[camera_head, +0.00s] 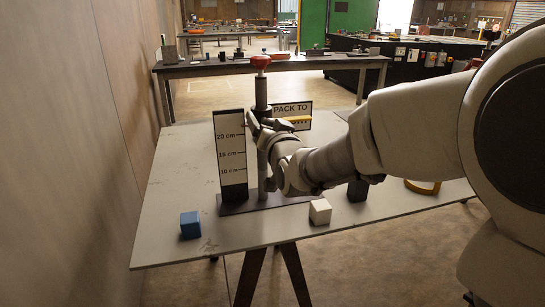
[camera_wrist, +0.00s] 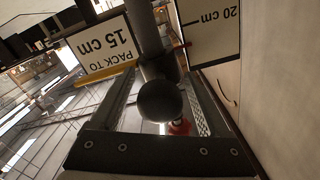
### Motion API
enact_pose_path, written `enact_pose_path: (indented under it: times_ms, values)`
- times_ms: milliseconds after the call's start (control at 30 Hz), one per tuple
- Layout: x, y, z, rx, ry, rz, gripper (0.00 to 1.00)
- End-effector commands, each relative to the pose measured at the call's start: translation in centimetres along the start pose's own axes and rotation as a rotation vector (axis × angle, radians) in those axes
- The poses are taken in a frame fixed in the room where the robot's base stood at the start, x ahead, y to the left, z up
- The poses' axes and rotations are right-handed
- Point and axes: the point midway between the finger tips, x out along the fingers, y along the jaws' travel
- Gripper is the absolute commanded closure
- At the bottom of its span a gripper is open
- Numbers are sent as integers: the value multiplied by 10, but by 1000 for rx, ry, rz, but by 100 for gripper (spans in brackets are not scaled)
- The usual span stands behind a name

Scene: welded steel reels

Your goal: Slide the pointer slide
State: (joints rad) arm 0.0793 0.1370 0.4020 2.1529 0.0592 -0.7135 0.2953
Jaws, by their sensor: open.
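The pointer slide's dark round knob (camera_wrist: 160,100) sits between the spread fingers of my gripper (camera_wrist: 160,112) in the wrist view. The fingers stand either side of it; contact cannot be told. In the head view my open gripper (camera_head: 257,122) is at the upright post (camera_head: 261,95), which has a red top (camera_head: 261,62). My gripper and wrist hide most of the slide. A yellow strip (camera_head: 299,118) shows right of the post, slightly above the 20 cm mark's height. The white scale board (camera_head: 231,150) stands left of the post, marked 20, 15 and 10 cm.
A sign (camera_wrist: 103,48) reads "PACK TO 15 cm". On the grey table (camera_head: 170,190) are a blue cube (camera_head: 190,224), a white cube (camera_head: 320,211), a dark block (camera_head: 357,191) and a yellow curved object (camera_head: 422,186). A wall stands close on the left.

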Motion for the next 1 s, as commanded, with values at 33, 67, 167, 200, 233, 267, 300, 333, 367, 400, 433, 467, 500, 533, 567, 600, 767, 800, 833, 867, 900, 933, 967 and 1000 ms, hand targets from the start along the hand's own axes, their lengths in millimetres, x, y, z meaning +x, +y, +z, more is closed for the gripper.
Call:
enact_pose_path:
  times_ms: [33, 67, 167, 200, 233, 267, 300, 333, 367, 400, 433, 467, 500, 533, 567, 600, 767, 800, 833, 867, 900, 933, 967, 1000]
  values:
    - [-1, 0, 0, -1, 0, 0, 21]
    - [-2, 0, 1, -1, -1, 0, 21]
    - [-10, 0, 1, -2, 0, 0, 21]
    - [-13, 1, 1, -2, 0, 1, 21]
    - [-15, 1, 1, -1, 0, 1, 21]
    - [-18, 1, 1, -1, 0, 1, 21]
    - [-21, 1, 1, -2, 1, 1, 21]
    - [-24, 1, 1, -2, 0, 1, 21]
    - [-26, 1, 1, -2, 0, 2, 21]
    - [-29, 1, 1, -2, 0, 1, 21]
    - [-32, 1, 0, -2, 0, 1, 21]
    - [-34, 1, 1, -2, 0, 1, 21]
    - [-37, 1, 1, -2, -1, 1, 21]
    - [-40, 1, 1, -3, 0, 1, 21]
    - [-42, 1, 1, -3, 0, 1, 21]
    - [-45, 1, 1, -3, 0, 1, 21]
    - [-58, 0, 1, -2, 0, 1, 21]
    - [-61, 0, 1, -3, -1, 1, 21]
    - [-63, 0, 1, -2, -1, 1, 21]
    - [-65, 0, 1, -2, -1, 1, 21]
    - [-67, 0, 1, -1, -1, 1, 21]
    - [-68, 0, 1, -2, -1, 1, 21]
    - [-69, 0, 1, -2, -1, 1, 21]
    - [-70, 1, 1, -1, -2, 1, 21]
